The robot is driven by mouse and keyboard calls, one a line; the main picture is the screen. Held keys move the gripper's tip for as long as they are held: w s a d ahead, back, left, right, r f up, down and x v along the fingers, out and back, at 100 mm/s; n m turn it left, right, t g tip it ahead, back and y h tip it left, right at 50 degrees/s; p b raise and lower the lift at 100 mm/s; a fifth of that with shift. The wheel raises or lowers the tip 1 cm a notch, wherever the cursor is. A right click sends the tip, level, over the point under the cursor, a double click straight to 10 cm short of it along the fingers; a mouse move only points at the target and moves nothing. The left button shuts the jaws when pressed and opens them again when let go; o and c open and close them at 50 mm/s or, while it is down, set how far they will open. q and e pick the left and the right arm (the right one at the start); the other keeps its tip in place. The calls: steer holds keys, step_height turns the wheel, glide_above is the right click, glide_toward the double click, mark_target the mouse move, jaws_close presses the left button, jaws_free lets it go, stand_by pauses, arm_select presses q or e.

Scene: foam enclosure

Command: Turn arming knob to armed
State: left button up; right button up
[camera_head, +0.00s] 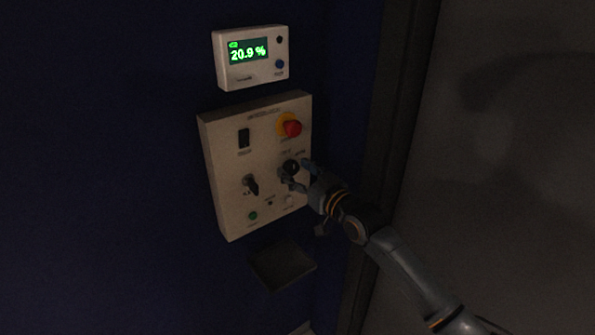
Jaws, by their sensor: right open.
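A beige control panel (226,165) is fixed to the dark blue wall. A black round knob (290,166) sits on its right side, below a red mushroom button (292,128) on a yellow ring. The small labels around the knob are too blurred to read. My right gripper (294,174) comes in from the lower right with its fingers open around the knob. I cannot tell whether the fingers touch it. A second black knob (251,185) with a lever-like handle is at the panel's lower left. My left gripper is not in view.
A white display box (251,76) above the panel reads 20.9 %. A black rocker switch (243,138) and a green button (253,216) are on the panel. A small dark shelf (283,266) juts out below. A dark vertical frame edge stands to the right.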

steer(key=c, duration=1.1)
steer(key=shift+m, duration=0.4)
steer(key=m, duration=0.5)
steer(key=shift+m+p, duration=0.3)
steer(key=shift+p, duration=0.05)
steer(key=m+p, duration=0.1)
steer(key=m, duration=0.4)
steer(key=shift+w+d+f, duration=0.1)
steer(key=shift+f, duration=0.05)
steer(key=shift+m, duration=0.4)
steer(key=o, duration=1.1)
